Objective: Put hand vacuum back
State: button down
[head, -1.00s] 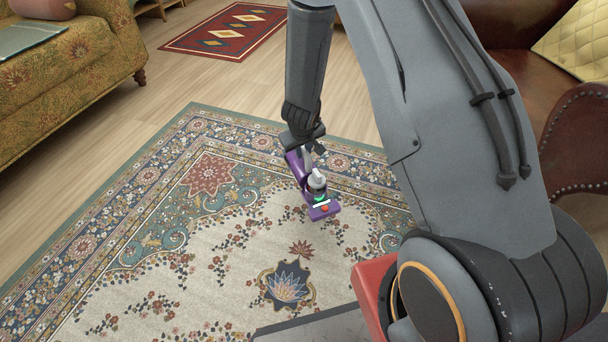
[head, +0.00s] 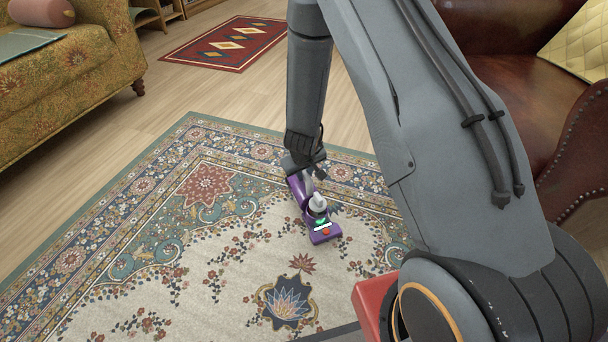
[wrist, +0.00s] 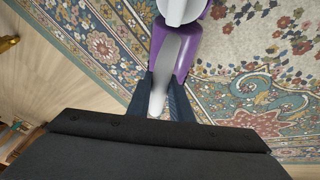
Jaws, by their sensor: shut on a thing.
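The hand vacuum (head: 319,219) is purple with a white part, a green spot and a red spot. It hangs from my gripper (head: 305,174) in front of the patterned rug. In the wrist view its purple body and grey-white handle (wrist: 172,62) reach down between the two dark fingers of my gripper (wrist: 160,100). The gripper is shut on the vacuum's handle end. The far end of the vacuum is cut off at the top of the wrist view. I cannot tell how high it is above the rug. No holder for it is seen.
A large patterned rug (head: 150,285) covers the wood floor (head: 220,85). A floral sofa (head: 70,75) stands at the left, a brown leather armchair (head: 510,75) at the right. A small red rug (head: 228,43) lies farther back, near a wooden shelf (head: 155,14). The floor between is clear.

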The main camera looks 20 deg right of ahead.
aim_at(303, 197)
jog(key=c, duration=1.6)
grip_release()
jog(key=shift+f, duration=0.1)
jog(key=p+v, duration=0.7)
jog(key=v, duration=0.5)
jog(key=shift+a+p, duration=0.1)
jog(key=shift+p, duration=0.25)
jog(key=s+a+r+n+g+y, duration=0.1)
jog(key=s+a+r, duration=0.3)
jog(key=a+r, duration=0.2)
jog(key=s+a+r+n+y, duration=0.1)
jog(key=s+a+r+y, duration=0.15)
jog(key=a+r, duration=0.35)
jog(key=s+a+r+g, duration=0.1)
jog(key=s+a+r, duration=0.3)
jog(key=a+r, duration=0.25)
jog(key=s+r+n+g, duration=0.1)
jog(key=s+r, duration=0.3)
jog(key=s, duration=0.4)
jog(key=s+r+n, duration=0.1)
jog(key=s+r, duration=0.4)
jog(key=s, duration=0.4)
jog(key=s+r+n+g, duration=0.1)
jog(key=s+r, duration=0.4)
jog(key=s, duration=0.3)
jog(key=shift+s+a+g+h, duration=0.1)
jog(key=shift+s+g+h, duration=0.2)
jog(key=shift+s, duration=0.1)
